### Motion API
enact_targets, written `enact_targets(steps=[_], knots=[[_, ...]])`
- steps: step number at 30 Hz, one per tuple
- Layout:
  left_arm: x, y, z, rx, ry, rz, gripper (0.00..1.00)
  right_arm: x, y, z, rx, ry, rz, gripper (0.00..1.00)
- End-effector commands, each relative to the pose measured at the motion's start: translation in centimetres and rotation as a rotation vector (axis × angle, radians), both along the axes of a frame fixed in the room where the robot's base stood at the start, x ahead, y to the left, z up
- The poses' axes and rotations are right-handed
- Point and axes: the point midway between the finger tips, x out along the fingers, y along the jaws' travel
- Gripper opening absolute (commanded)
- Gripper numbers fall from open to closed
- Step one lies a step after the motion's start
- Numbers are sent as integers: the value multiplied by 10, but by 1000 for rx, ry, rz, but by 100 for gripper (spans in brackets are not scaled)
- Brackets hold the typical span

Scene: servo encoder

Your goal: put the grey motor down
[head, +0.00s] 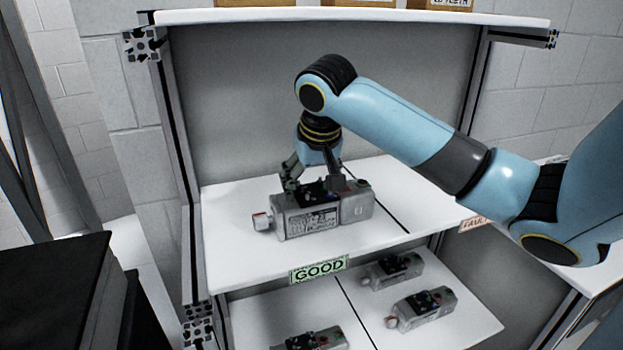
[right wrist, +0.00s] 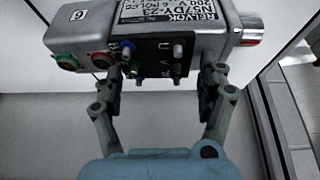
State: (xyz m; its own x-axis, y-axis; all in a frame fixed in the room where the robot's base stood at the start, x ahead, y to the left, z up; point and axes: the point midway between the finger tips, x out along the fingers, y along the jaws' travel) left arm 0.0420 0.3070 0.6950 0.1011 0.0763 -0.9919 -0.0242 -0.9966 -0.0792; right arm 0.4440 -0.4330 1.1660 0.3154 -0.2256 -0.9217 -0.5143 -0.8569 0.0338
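The grey motor (head: 305,217) is at the front of the upper shelf (head: 236,246), above the green GOOD label (head: 318,269). It lies level, with its red-tipped end to the left, and seems to rest on the board. My right gripper (head: 318,184) points down over its top. The fingers straddle the black connector block; whether they press on it is unclear. In the right wrist view the motor (right wrist: 190,14) fills the top, with one finger at each side of the block (right wrist: 152,62). My left gripper is out of view.
A dark seam divides the upper shelf; a FAULTY-like label (head: 474,224), partly hidden, marks its right side. The lower shelf holds similar motors (head: 421,308). Cardboard boxes stand on the top board (head: 200,16). Uprights (head: 180,130) flank the shelf. Free board lies right of the motor.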

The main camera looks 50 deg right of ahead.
Motion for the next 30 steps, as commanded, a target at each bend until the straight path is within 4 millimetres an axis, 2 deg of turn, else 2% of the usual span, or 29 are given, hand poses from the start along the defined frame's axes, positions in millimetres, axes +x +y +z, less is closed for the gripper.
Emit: enact_targets(steps=[9,13,26,30], knots=[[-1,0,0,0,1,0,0,0,0,1,-1,-1,0,84],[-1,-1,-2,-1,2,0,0,-1,1,10,-4,-5,2,84],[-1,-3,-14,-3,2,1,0,-30,21,92,-4,-5,2,84],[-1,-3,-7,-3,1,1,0,-35,26,110,-1,-3,1,84]])
